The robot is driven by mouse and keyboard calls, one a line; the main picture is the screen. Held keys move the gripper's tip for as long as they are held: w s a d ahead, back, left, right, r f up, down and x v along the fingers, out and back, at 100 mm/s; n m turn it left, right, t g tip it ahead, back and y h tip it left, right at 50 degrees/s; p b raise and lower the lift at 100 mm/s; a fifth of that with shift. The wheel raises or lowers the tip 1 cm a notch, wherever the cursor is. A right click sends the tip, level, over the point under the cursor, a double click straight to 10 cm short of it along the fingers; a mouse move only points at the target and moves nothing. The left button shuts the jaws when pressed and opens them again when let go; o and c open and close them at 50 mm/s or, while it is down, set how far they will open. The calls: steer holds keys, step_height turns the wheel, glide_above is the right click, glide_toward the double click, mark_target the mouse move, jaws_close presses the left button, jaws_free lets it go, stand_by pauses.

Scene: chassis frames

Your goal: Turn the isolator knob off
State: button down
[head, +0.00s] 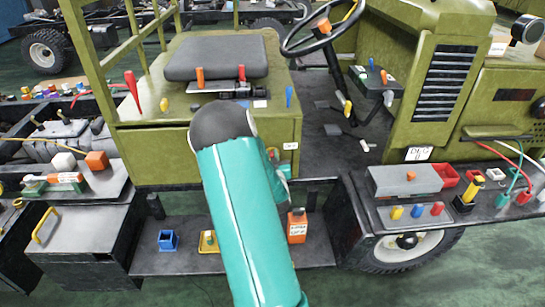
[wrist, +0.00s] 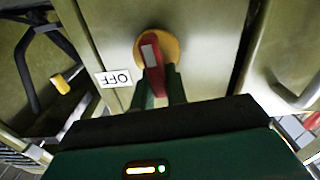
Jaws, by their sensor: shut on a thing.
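The isolator knob is a red handle (wrist: 152,55) with a pale stripe, set on a round yellow plate (wrist: 175,47) on an olive panel. My gripper (wrist: 158,88) is shut on the red handle, one dark green finger on each side of it. The handle runs roughly up and down in the wrist view, tilted slightly. A white label reading OFF (wrist: 114,79) is left of the knob, upside down in that view. In the head view my teal arm hides the knob and most of my gripper.
The olive vehicle body (head: 150,150) stands close around the arm, with a black seat (head: 216,57) above. A dark step (head: 180,262) below holds a blue holder (head: 168,241) and an orange bottle (head: 297,226). A grey handle (wrist: 302,92) is right of the knob.

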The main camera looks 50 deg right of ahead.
steer(key=n, duration=0.4)
steer(key=shift+w+a+f, duration=0.15)
steer(key=shift+w+a, duration=0.1)
steer(key=shift+w+a+f+n, duration=0.1)
steer(key=shift+f+n, duration=0.2)
steer(key=shift+n, duration=1.8)
steer(key=shift+w+a+f+n, duration=0.15)
steer(key=shift+f+n, duration=0.1)
steer(key=shift+n, duration=1.85)
steer(key=shift+w+a+f+n, duration=0.1)
steer(key=shift+f+n, duration=0.2)
steer(key=shift+n, duration=1.8)
steer(key=c, duration=1.4)
jaws_free()
